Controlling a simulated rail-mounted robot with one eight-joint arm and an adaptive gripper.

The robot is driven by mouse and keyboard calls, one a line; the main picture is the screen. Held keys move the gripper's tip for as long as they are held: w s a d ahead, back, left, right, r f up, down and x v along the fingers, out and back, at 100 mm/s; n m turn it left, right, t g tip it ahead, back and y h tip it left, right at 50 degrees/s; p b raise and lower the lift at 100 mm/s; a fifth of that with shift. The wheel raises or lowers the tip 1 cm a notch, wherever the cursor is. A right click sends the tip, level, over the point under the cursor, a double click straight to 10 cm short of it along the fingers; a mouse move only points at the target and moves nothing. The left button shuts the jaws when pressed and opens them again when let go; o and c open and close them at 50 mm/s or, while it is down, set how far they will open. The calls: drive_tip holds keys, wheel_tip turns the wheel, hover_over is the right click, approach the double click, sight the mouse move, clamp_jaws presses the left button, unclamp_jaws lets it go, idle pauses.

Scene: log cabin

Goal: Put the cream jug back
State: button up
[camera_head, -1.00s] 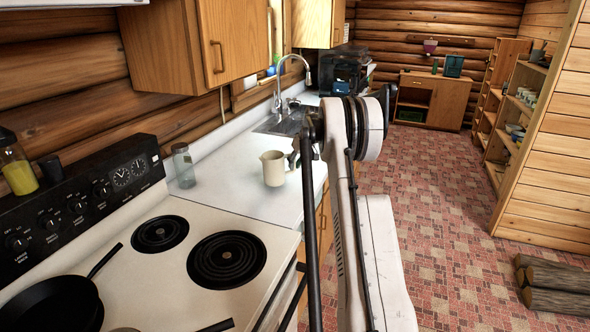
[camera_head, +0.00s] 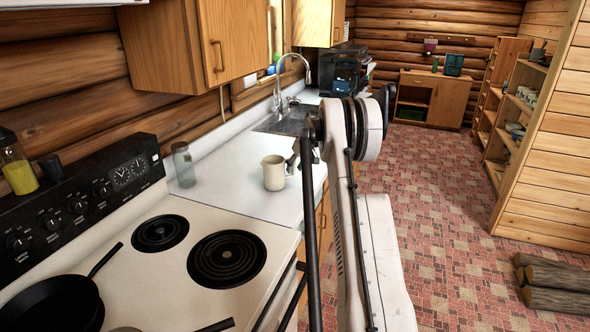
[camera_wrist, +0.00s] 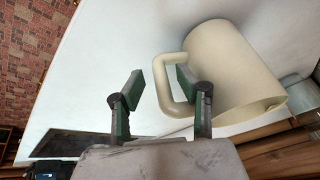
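The cream jug (camera_head: 273,174) stands upright on the white counter between the stove and the sink. In the wrist view the jug (camera_wrist: 235,75) is at the right, with its handle toward my gripper (camera_wrist: 159,80). The two fingers are apart. The outer bar of the handle shows between the fingertips, and the right fingertip overlaps the handle's opening. A clear gap lies between the bar and the left finger. I cannot tell whether the right finger touches the handle. In the head view my gripper is mostly hidden behind my arm, just right of the jug.
A glass jar (camera_head: 183,165) stands left of the jug by the wall. The stove (camera_head: 185,275) with a black pan (camera_head: 52,305) is in front, the sink (camera_head: 284,122) behind. Wall cabinets (camera_head: 196,42) hang above. Counter around the jug is clear.

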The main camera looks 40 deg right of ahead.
drive_tip(key=v, duration=1.1)
drive_tip(key=s+a+r, duration=0.3)
drive_tip(key=a+r, duration=0.2)
drive_tip(key=a, duration=0.7)
drive_tip(key=s+a+r, duration=0.2)
drive_tip(key=a+r, duration=0.3)
drive_tip(key=a, duration=0.6)
drive_tip(key=s+a+r, duration=0.3)
drive_tip(key=a+r, duration=0.2)
drive_tip(key=a, duration=0.7)
drive_tip(key=s+a+f+n+t, duration=0.1)
drive_tip(key=s+a+f+n, duration=0.1)
drive_tip(key=s+a, duration=1.15)
drive_tip(key=s+a+f, duration=0.3)
drive_tip(key=s+a, duration=0.1)
drive_tip(key=s, duration=0.2)
drive_tip(key=s+a+f+t, duration=0.1)
drive_tip(key=s+a+f, duration=0.3)
drive_tip(key=s, duration=0.2)
drive_tip(key=shift+s+a+f+b, duration=0.25)
drive_tip(key=shift+s+a+b, duration=0.15)
drive_tip(key=shift+b, duration=0.05)
wheel_tip(320, 180, down, 3)
drive_tip(key=b, duration=0.3)
drive_tip(key=shift+f, duration=0.15)
